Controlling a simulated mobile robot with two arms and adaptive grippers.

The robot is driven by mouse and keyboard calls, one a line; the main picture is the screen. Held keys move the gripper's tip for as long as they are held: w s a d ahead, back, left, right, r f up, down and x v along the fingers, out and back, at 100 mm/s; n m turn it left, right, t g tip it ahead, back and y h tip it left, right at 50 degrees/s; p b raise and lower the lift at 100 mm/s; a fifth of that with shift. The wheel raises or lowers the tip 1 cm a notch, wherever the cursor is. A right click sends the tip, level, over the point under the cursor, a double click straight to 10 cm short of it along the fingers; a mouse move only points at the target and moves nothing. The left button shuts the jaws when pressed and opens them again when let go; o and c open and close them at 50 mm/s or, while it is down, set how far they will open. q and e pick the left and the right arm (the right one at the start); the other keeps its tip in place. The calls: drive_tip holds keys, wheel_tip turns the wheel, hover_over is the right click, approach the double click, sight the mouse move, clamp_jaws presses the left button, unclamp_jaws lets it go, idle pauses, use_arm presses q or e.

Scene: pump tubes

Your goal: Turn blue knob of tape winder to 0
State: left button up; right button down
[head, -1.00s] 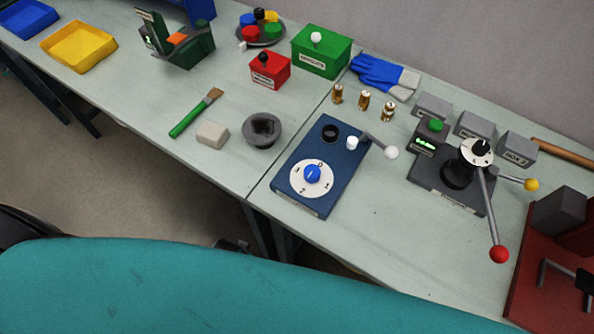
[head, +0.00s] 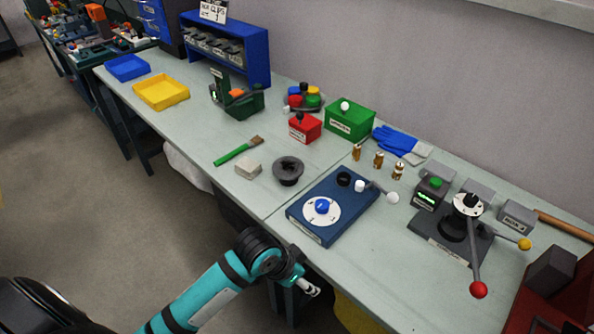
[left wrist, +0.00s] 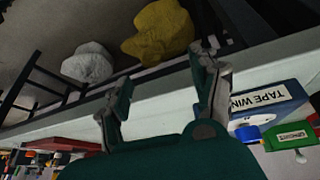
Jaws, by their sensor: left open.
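The tape winder (head: 300,222) is a dark blue box lying on the bench at the middle right. Its blue knob (head: 322,206) sits on a white numbered dial (head: 311,216); the number it points to is too small to tell. The winder's white-knobbed crank (head: 393,198) is at its right end. My left gripper (head: 310,289) is open and empty, just off the bench's front edge, apart from the winder. In the left wrist view the spread fingers of my left gripper (left wrist: 163,92) show, with the labelled winder (left wrist: 285,108) to their right. My right gripper is out of view.
A dark round bowl (head: 288,170), grey block (head: 248,169) and green brush (head: 233,154) lie left of the winder. A device with a red-knobbed lever (head: 478,289) stands to its right. Bare bench (head: 375,252) lies in front of the winder's right side.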

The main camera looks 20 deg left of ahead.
use_arm(q)
drive_tip(key=shift+m, duration=0.6)
drive_tip(key=w+r, duration=0.2)
drive_tip(key=w, duration=0.1)
drive_tip(key=shift+w+d+r, duration=0.1)
drive_tip(key=shift+d+r, duration=0.05)
drive_tip(key=shift+r, duration=0.1)
drive_tip(key=m+g, duration=0.1)
drive_tip(key=m, duration=0.2)
approach(321, 204)
drive_tip(key=p+x, duration=0.2)
drive_tip(key=x, duration=0.7)
drive_tip(key=shift+d+f, duration=0.1)
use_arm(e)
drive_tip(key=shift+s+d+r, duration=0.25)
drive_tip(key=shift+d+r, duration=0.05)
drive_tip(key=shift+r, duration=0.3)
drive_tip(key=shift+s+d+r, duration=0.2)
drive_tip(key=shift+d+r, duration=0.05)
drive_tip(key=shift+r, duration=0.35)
use_arm(q)
clamp_jaws()
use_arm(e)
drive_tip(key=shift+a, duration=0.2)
use_arm(q)
drive_tip(key=shift+p, duration=0.3)
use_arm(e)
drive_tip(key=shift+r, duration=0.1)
